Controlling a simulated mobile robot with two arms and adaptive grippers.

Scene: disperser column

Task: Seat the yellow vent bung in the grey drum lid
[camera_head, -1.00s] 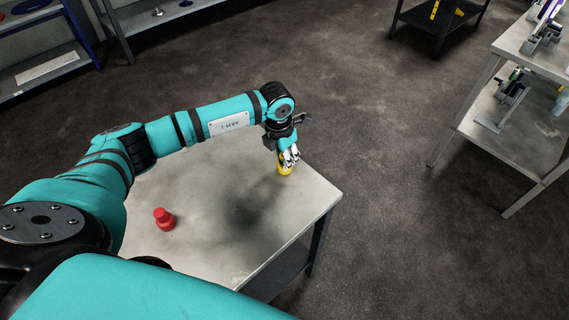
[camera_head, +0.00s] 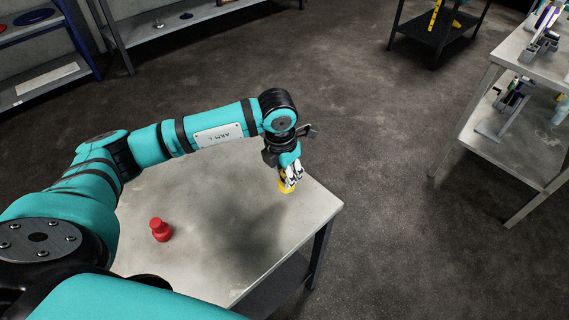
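My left gripper (camera_head: 289,180) points down over the far right part of the grey table. Its fingers are shut on the yellow vent bung (camera_head: 286,188), which shows just below the fingertips. The fingers partly hide the bung, and I cannot tell whether it touches the tabletop. I cannot make out the grey drum lid for certain in this view. My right gripper is not in view.
A red stoppered piece (camera_head: 160,231) stands on the table (camera_head: 215,265) at the left. Between it and the gripper the top is clear. Racks (camera_head: 205,14) stand at the back left, and a two-tier bench (camera_head: 500,75) stands at the right across open floor.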

